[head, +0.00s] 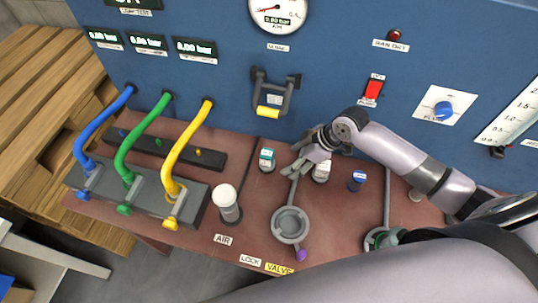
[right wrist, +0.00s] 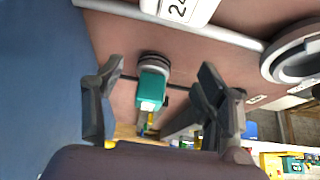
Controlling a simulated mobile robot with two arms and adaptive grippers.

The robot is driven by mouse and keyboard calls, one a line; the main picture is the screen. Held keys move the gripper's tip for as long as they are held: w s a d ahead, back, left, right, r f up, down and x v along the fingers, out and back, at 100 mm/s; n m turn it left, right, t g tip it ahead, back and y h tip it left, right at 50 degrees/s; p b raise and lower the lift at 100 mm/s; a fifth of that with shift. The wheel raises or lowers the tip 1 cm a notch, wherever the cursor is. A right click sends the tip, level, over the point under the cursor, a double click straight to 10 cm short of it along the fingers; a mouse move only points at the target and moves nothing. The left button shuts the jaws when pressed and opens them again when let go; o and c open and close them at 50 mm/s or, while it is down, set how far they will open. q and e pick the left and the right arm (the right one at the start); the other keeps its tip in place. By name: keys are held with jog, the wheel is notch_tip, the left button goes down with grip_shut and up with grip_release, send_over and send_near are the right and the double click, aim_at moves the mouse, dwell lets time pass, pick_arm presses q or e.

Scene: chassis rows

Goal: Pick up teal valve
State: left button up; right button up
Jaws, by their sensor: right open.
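The teal valve (head: 267,158) is a small upright piece with a teal body and a white label, standing on the reddish-brown bench left of my right gripper (head: 301,163). In the right wrist view the teal valve (right wrist: 151,92) appears between the two spread fingers of my right gripper (right wrist: 156,96), with a dark ribbed part at one end. The fingers are open and I see no contact with it. My left gripper is not in view.
A white-labelled piece (head: 322,172) stands close by my right gripper, and a blue one (head: 357,180) farther right. A grey ring fixture (head: 290,224) lies in front. A white-topped cylinder (head: 228,203) stands left. The blue panel (head: 225,75) rises behind, with a handle (head: 272,92).

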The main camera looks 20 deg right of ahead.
aim_at(271, 154)
jog(key=w+a, duration=0.1)
jog(key=a, duration=0.1)
jog(key=w+a+p, duration=0.1)
jog(key=w+a, duration=0.1)
jog(key=shift+a+r, duration=0.1)
jog(key=shift+a, duration=0.05)
jog(key=shift+w+a+p, duration=0.3)
jog(key=shift+w+a, duration=0.2)
jog(key=shift+a, duration=0.15)
jog(key=p+x, duration=0.1)
jog(key=x, duration=0.4)
jog(key=shift+w+a, duration=0.2)
jog(key=shift+a, duration=0.05)
grip_shut()
